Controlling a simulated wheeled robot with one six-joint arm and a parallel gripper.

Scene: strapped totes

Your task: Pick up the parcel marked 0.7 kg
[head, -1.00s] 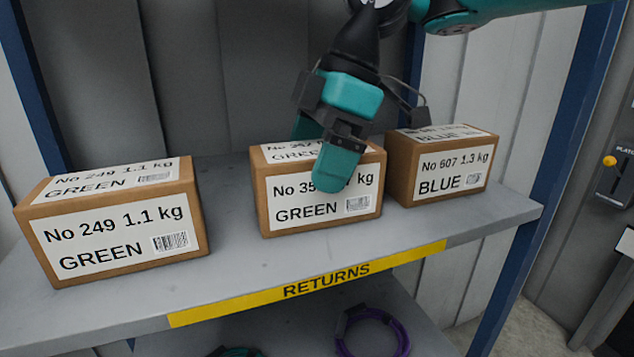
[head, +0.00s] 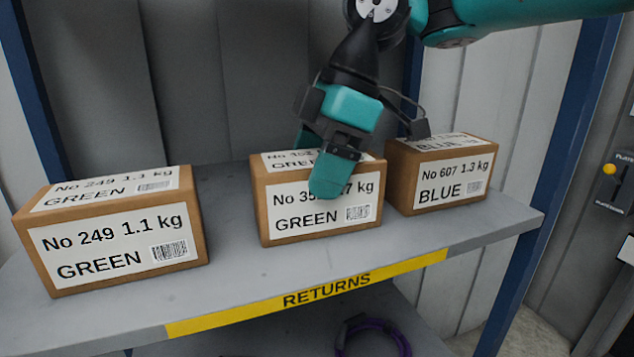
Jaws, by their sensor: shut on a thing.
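The middle parcel (head: 290,222) is a brown box with white labels reading "GREEN" and a number starting "No 35". My finger covers part of its print, and the weight shows only as ending in "7 kg". My gripper (head: 317,166) comes down from above and is shut on this parcel, one teal finger over its front face and the other towards its back. The back fingertip is hidden. The parcel stands upright and appears to rest on the grey shelf (head: 235,280); I see no clear gap under it.
A parcel marked No 249, 1.1 kg, GREEN (head: 60,285) stands at the left. A parcel marked No 607, 1.3 kg, BLUE (head: 403,190) stands close at the right. Blue posts (head: 545,160) frame the shelf. A purple coil (head: 372,325) lies below.

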